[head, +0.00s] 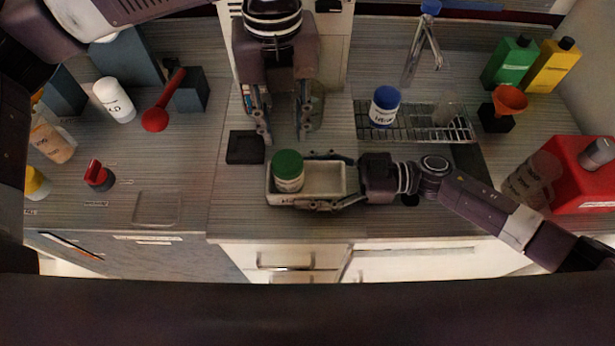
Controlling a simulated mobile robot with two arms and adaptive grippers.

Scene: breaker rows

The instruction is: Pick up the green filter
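No part in view is plainly marked as a filter. The nearest match is a small white jar with a green lid (288,171), standing upright in the left part of a shallow pale tray (325,181) near the counter's front edge. My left gripper (283,136) is open and empty, pointing down just behind the jar, apart from it. My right gripper (308,181) comes in from the right with its fingers spread along the tray's back and front sides. I cannot tell whether they touch the tray. A green bottle (507,63) stands at the far right.
A blue-lidded jar (384,106) stands on a wire rack (420,126) at the right. A black square block (245,147) lies left of the tray.

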